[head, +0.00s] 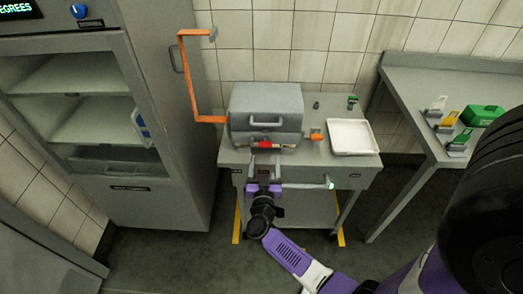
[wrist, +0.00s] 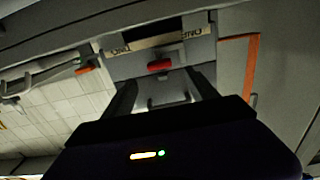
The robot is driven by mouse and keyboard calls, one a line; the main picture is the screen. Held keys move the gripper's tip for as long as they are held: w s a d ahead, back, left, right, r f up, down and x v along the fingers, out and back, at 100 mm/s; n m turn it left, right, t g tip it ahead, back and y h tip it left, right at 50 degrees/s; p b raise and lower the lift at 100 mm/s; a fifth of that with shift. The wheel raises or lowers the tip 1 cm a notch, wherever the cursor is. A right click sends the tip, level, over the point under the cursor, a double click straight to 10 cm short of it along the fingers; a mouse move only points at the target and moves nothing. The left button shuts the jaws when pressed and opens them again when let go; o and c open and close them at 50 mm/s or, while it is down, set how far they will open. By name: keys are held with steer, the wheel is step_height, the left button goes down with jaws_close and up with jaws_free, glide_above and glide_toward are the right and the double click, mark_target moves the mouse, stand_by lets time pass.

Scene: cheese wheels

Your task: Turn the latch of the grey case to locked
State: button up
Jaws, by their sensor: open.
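The grey case (head: 266,102) stands closed on a grey cart, with a handle on its front. Its red latch (head: 265,144) is low on the front face. The latch also shows in the wrist view (wrist: 159,65), lying roughly level across the picture, with a cream label strip (wrist: 157,40) beside it. The lettering on the strip is too small to read surely. My gripper (head: 264,160) is in front of the latch, pointing at the case. In the wrist view the gripper (wrist: 161,84) is open, its fingers on either side of the latch's line, apparently not touching it.
An orange jointed bar (head: 188,85) rises left of the case. A white tray (head: 353,136) and a small orange part (head: 316,137) are to its right. A tall cabinet (head: 165,150) stands at the left. A side table (head: 405,95) stands at the right.

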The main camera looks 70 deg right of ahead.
mark_target(266, 147)
steer(key=x, duration=0.7)
steer(key=shift+d, duration=0.25)
steer(key=c, duration=1.4)
steer(key=shift+o, duration=0.2)
